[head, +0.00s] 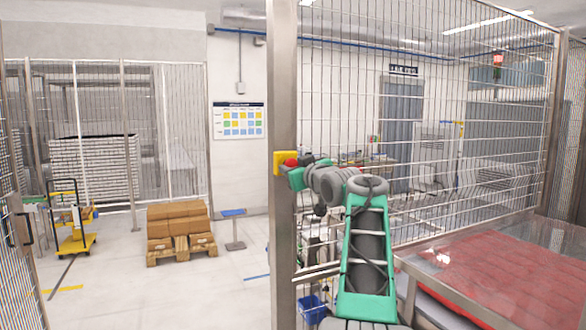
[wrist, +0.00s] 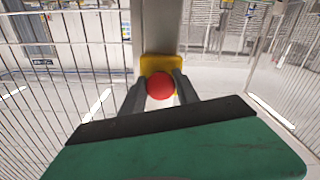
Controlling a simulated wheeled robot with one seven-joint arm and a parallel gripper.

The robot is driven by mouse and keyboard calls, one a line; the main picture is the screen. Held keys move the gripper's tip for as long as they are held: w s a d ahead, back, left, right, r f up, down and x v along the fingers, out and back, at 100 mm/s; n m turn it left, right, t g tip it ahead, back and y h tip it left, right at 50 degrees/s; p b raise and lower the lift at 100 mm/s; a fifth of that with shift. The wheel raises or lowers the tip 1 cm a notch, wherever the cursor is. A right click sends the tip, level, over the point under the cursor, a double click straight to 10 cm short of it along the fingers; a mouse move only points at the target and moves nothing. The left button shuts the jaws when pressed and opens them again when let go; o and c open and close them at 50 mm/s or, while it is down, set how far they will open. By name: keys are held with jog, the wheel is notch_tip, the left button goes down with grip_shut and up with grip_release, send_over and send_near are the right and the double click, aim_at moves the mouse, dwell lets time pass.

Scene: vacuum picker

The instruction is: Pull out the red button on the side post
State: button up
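The red button (head: 291,162) sits on a yellow box (head: 279,161) fixed to the metal side post (head: 284,220) in the head view. In the wrist view the round red button (wrist: 160,86) lies between my two dark fingers, in front of the yellow box (wrist: 161,62). My gripper (wrist: 161,88) is at the button, one finger on each side. The fingers stand apart about the button's width. Whether both touch it is too small to tell. In the head view my gripper (head: 297,174) is partly hidden by my arm.
Wire mesh fencing (head: 450,120) runs right of the post. A table with a red surface (head: 500,275) stands at the lower right. Left of the post are a pallet of brown boxes (head: 180,225), a yellow trolley (head: 75,235) and open floor.

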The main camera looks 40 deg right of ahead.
grip_shut()
dwell(0.9)
